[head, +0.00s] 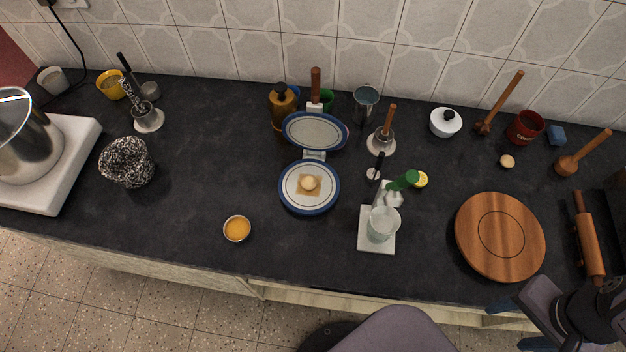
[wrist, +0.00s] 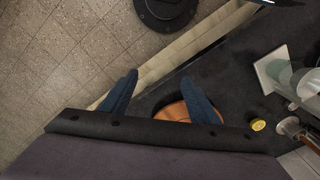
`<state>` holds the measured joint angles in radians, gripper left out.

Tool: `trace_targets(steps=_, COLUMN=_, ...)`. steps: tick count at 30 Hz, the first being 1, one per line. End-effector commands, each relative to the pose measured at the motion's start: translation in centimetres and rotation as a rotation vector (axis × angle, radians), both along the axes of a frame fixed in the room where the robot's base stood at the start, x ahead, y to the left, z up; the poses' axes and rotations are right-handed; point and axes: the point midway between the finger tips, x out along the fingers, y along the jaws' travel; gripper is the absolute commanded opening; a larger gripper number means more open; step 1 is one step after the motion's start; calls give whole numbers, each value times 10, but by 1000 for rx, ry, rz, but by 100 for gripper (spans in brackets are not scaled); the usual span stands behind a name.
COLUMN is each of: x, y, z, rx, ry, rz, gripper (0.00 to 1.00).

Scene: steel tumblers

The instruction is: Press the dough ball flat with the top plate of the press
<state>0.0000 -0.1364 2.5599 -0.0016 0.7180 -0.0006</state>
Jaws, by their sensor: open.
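The press stands open at the middle of the counter. Its bottom plate (head: 289,201), white with a blue rim, lies flat. Its top plate (head: 315,130), also white with a blue rim, is tilted up behind it at the hinge. A pale dough ball (head: 310,183) sits on a tan square sheet (head: 299,187) on the bottom plate. My gripper (head: 516,323) is at the lower right, by the counter's front edge, far from the press. In the wrist view my gripper (wrist: 160,77) has its blue fingers apart with nothing held; neither press nor dough is identifiable there.
A glass (head: 381,225) on a white square base (head: 370,247) and a green-capped bottle (head: 391,195) stand right of the press. An orange-filled bowl (head: 237,229) is front left.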

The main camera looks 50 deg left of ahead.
Motion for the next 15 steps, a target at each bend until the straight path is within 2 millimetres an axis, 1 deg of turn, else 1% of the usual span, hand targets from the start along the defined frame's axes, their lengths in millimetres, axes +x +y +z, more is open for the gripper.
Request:
trace_targets(steps=1, x=0, y=0, z=0, rx=0, ry=0, rz=0, gripper=56)
trace_targets(steps=2, x=0, y=0, z=0, rx=0, ry=0, rz=0, gripper=51)
trace_targets(steps=3, x=0, y=0, z=0, rx=1, ry=0, rz=0, gripper=41)
trace_targets(steps=5, x=0, y=2, z=-1, rx=6, ry=3, rz=1, gripper=27)
trace_targets(steps=6, x=1, y=5, z=-1, rx=14, ry=7, rz=1, gripper=17)
trace_targets(steps=8, x=3, y=13, z=-3, rx=33, ry=17, rz=2, gripper=3)
trace_targets(steps=9, x=4, y=20, z=-4, rx=53, ry=26, rz=3, gripper=0)
trace_targets(steps=11, x=7, y=35, z=-6, rx=94, ry=45, rz=5, gripper=0)
trace_targets(steps=14, x=14, y=72, z=-8, rx=195, ry=85, rz=15, gripper=0)
trace_targets(steps=15, x=17, y=91, z=-8, rx=246, ry=104, rz=21, gripper=0)
